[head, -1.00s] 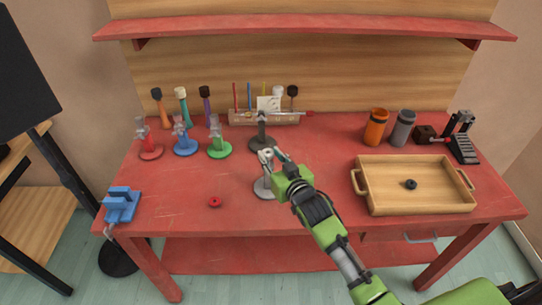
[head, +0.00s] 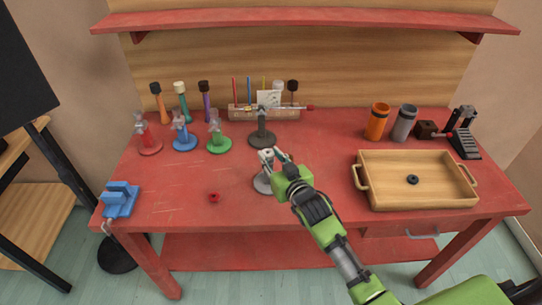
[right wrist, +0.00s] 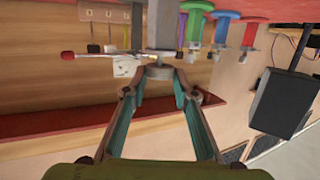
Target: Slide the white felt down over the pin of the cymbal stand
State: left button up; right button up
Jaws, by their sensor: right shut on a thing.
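The light grey cymbal stand (head: 262,184) stands on the red table, near the middle, partly hidden by my right gripper. My right gripper (head: 270,155) is at the top of this stand, its fingers shut on the small white felt (head: 267,153). In the right wrist view, which is upside down, the fingertips (right wrist: 158,73) pinch the pale round felt (right wrist: 157,71) right at the end of the grey stand column (right wrist: 164,25). The pin is hidden, so I cannot tell how far the felt is around it. My left gripper is not in view.
A dark stand (head: 261,138) is close behind my gripper. Red (head: 149,147), blue (head: 184,143) and green (head: 219,143) stands are to the left. A wooden tray (head: 420,201) with a black ring is to the right. A red ring (head: 214,197) lies front left.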

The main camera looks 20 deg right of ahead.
jog(key=shift+f+b, duration=0.4)
jog(key=shift+f, duration=0.3)
jog(key=o, duration=0.7)
jog(key=shift+o, duration=0.2)
jog(key=v, duration=1.2)
